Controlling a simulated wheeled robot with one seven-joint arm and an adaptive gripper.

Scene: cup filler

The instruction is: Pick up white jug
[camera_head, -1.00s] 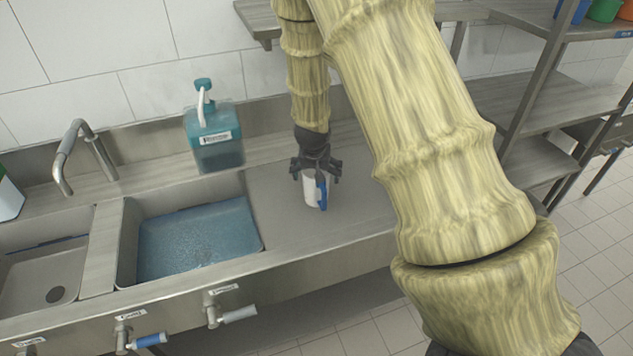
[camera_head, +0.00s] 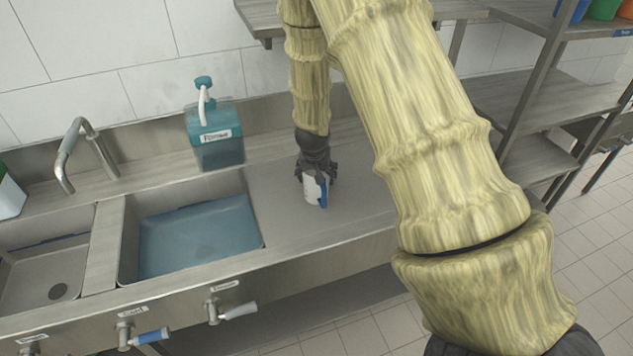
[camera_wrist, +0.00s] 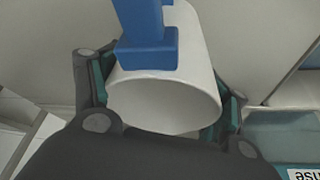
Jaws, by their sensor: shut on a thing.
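The white jug (camera_head: 311,190) has a blue handle and stands on the bare steel counter to the right of the filled sink. My gripper (camera_head: 316,178) comes down from above and is shut on the jug's upper part. In the wrist view, the jug (camera_wrist: 190,60) shows its open rim towards the camera, with the blue handle (camera_wrist: 147,40) at its upper left. The fingers of my gripper (camera_wrist: 168,100) press on both sides of its wall. Whether the jug's base touches the counter is hard to tell.
A sink basin of bluish water (camera_head: 200,235) lies left of the jug, with an empty basin further left. A teal container (camera_head: 214,135) stands behind the sink. A steel shelf (camera_head: 515,90) rises at the right. The counter (camera_head: 350,200) around the jug is clear.

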